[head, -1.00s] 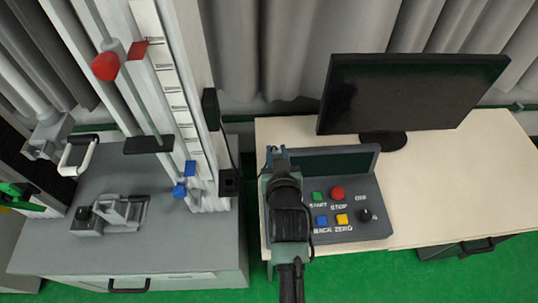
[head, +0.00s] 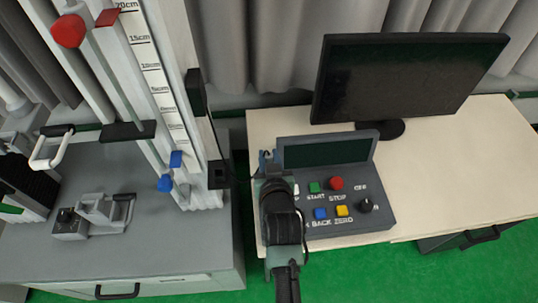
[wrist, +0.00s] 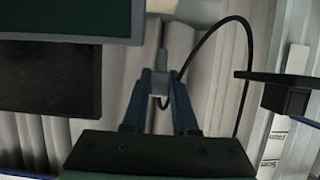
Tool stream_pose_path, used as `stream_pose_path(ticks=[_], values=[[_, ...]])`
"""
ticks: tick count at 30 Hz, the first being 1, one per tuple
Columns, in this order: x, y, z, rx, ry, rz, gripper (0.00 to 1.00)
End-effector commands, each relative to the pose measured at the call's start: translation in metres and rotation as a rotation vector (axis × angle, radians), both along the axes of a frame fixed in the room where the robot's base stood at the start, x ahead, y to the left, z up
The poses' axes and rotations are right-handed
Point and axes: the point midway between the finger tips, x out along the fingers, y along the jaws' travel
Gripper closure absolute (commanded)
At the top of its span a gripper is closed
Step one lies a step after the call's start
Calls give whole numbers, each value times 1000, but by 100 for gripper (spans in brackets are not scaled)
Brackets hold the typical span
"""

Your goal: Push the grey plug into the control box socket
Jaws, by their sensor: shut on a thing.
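The control box (head: 374,224) sits on the pale desk with a dark green screen and several coloured buttons. My gripper (head: 267,158) is at the box's left side, by the left end of its screen. In the wrist view my gripper (wrist: 161,92) is shut on the small grey plug (wrist: 160,76), whose narrow end points up in the picture. A black cable (wrist: 207,40) loops from near the plug toward the right. The box's screen (wrist: 65,17) fills the upper left there. I cannot make out the socket; my arm covers the box's left edge in the head view.
A black monitor (head: 408,78) stands behind the box. The desk (head: 455,170) is clear on the right.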

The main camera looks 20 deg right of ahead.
Motion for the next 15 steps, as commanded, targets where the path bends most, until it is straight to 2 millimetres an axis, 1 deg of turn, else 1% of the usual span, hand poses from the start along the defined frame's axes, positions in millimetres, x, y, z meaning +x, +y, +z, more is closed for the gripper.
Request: stream_pose_path(ticks=[1,15], values=[[0,0,-7,0,0,0,100],[0,0,-40,0,-1,0,100]])
